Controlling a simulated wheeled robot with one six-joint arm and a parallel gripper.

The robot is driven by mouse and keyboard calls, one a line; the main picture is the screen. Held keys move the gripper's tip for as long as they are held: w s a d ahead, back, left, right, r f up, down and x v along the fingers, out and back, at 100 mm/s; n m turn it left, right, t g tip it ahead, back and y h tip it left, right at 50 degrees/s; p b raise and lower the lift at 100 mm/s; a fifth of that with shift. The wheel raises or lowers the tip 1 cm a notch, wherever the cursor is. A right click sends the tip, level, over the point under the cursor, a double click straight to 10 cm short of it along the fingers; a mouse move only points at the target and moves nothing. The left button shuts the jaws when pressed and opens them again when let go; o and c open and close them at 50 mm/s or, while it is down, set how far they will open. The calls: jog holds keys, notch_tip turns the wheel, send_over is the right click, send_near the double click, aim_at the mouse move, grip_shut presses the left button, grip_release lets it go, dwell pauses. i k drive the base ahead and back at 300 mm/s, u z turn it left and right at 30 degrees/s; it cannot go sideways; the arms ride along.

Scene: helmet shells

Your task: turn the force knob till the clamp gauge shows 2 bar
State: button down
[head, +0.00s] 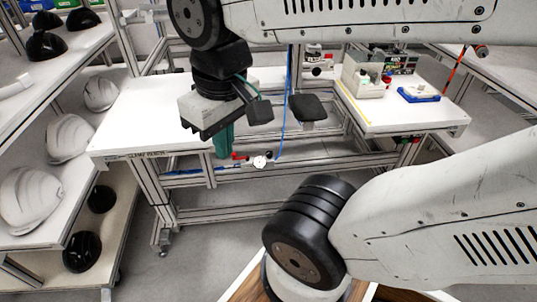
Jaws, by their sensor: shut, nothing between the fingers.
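A small round white gauge (259,162) hangs at the front of the white bench, below its top edge. Its reading is too small to make out. A small red part (238,156) sits just left of the gauge; I cannot tell whether it is the force knob. My gripper (213,132) is above the bench front, up and left of the gauge, with its grey body showing. It is shut and empty, and apart from the gauge in the picture. A teal part (223,143) shows just below it and partly hides behind it.
A blue hose (284,110) runs down to the gauge area. Shelves with white helmet shells (32,198) stand at left.

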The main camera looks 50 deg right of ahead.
aim_at(270, 153)
jog(key=k, duration=0.5)
jog(key=u, duration=1.25)
jog(key=i, duration=0.8)
jog(key=z, duration=2.25)
